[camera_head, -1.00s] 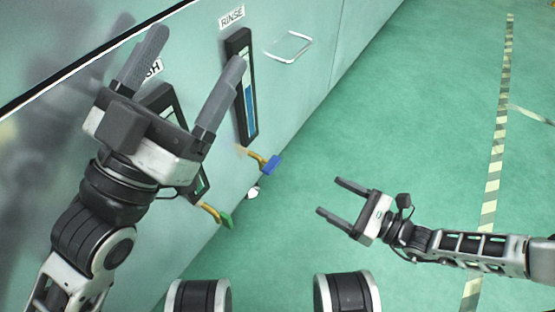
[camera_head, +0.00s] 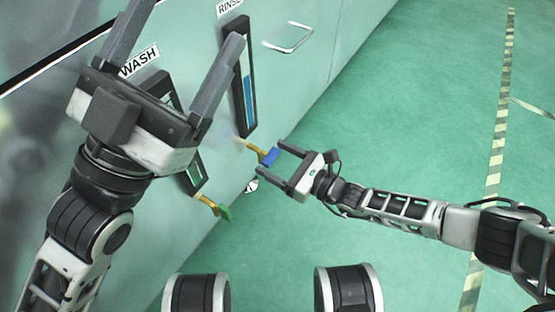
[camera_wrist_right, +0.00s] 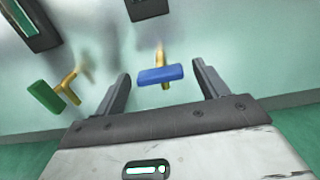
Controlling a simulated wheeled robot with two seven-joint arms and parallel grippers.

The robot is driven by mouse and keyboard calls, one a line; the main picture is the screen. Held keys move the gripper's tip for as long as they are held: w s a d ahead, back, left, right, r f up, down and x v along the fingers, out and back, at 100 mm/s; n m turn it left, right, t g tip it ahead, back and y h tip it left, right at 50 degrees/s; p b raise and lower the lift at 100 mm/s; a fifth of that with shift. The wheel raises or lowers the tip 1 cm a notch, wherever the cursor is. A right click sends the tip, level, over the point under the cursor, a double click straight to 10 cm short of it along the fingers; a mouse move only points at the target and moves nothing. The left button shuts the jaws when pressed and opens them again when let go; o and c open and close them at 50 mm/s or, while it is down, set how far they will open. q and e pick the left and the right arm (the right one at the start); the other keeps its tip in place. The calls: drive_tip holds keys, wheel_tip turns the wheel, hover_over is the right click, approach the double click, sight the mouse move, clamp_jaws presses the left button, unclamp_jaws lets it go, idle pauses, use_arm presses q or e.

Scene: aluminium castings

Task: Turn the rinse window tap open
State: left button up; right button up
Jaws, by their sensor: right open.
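The rinse window (camera_head: 245,85) is a dark-framed vertical gauge with a blue column, under the RINSE label (camera_head: 230,6). Below it a brass tap with a blue handle (camera_head: 268,156) sticks out from the panel; the handle also shows in the right wrist view (camera_wrist_right: 160,74). My right gripper (camera_head: 270,158) is open, with its fingers either side of the blue handle as seen from the head. In the wrist view the handle lies between and slightly beyond the fingertips; contact cannot be told. My left gripper (camera_head: 190,20) is open and empty, raised before the panel at left.
The WASH window (camera_head: 193,178) has its own brass tap with a green handle (camera_head: 223,212), left of the blue one; the green handle also shows in the wrist view (camera_wrist_right: 46,98). A recessed handle (camera_head: 289,37) is on the panel. The green floor at right is clear.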

drive_tip(key=c, duration=1)
